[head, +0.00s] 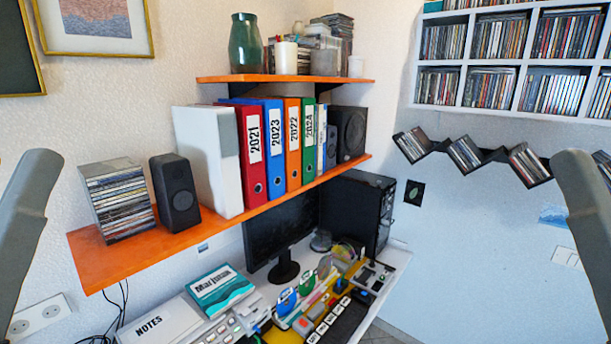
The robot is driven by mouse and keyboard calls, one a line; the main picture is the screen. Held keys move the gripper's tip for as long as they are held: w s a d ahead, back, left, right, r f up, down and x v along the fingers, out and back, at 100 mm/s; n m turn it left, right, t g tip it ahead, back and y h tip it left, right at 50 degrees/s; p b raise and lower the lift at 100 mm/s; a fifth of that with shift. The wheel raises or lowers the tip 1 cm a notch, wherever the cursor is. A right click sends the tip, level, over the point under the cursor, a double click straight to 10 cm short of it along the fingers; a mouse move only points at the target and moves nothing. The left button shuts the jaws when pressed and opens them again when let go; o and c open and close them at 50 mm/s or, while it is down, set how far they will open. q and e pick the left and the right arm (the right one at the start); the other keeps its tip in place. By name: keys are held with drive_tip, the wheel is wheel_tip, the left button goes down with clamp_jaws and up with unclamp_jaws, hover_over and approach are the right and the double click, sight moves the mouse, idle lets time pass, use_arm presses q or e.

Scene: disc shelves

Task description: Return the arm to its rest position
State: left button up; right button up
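My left arm shows as a grey link at the left edge of the head view, and my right arm as a grey link at the right edge. Both links rise at the picture's sides, and their lower parts run out of the frame. Neither gripper is in view, so I cannot see whether they hold anything. Neither arm link visibly touches the shelves or the desk.
An orange shelf (95,262) holds a disc stack (117,200), speakers and binders. A smaller orange shelf (225,79) is above. The desk (393,272) below is cluttered. A zigzag disc rack (437,147) and white cube shelf (455,110) hang right.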

use_arm(q)
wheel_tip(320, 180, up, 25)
drive_tip(key=p, duration=2.1)
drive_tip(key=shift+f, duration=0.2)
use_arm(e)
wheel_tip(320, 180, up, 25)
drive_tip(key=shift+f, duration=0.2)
